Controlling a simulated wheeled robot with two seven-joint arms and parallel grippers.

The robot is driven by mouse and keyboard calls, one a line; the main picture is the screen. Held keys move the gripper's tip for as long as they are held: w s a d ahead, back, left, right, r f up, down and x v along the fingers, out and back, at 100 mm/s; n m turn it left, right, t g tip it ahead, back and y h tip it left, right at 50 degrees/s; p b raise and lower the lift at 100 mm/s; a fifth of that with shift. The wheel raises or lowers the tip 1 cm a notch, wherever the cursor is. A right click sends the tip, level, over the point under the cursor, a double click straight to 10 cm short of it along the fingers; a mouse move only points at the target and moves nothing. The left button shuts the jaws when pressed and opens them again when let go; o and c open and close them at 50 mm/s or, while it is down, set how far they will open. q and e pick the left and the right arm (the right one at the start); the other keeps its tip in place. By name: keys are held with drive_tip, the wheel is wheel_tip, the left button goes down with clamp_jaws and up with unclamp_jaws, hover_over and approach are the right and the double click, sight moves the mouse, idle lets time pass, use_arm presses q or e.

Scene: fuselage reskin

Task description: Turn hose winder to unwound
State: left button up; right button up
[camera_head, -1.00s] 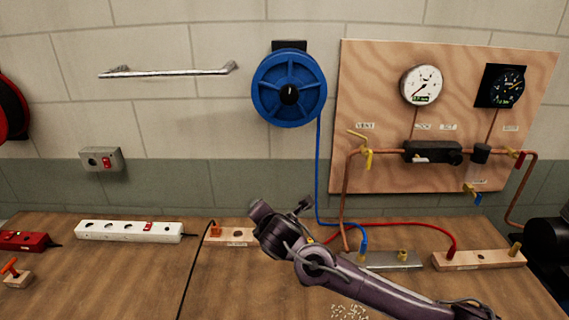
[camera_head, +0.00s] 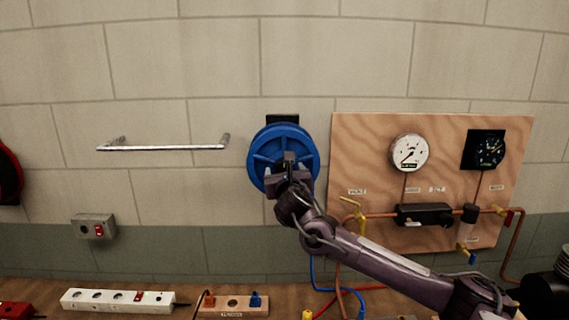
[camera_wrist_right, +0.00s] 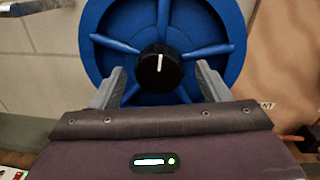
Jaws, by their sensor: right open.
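The hose winder (camera_head: 256,160) is a blue spoked reel on the wall, left of the wooden gauge board. In the right wrist view the reel (camera_wrist_right: 215,22) fills the upper middle. Its black centre knob (camera_wrist_right: 158,68) has a white line pointing nearly straight up. My right gripper (camera_wrist_right: 158,78) is open, with one grey finger on each side of the knob and gaps between. In the head view my right gripper (camera_head: 289,165) covers the reel's centre, hiding the knob. A blue hose (camera_head: 313,270) hangs below the reel, partly behind my arm. My left gripper is not in view.
The gauge board (camera_head: 365,135) carries two gauges, valves and copper pipes to the right. A metal rail (camera_head: 160,148) is on the wall at left. Below are a switch box (camera_head: 93,227) and a white power strip (camera_head: 117,300) on the bench.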

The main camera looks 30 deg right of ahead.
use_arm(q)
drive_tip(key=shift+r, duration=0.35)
use_arm(e)
drive_tip(key=shift+w+d, duration=0.2)
drive_tip(key=shift+w, duration=0.3)
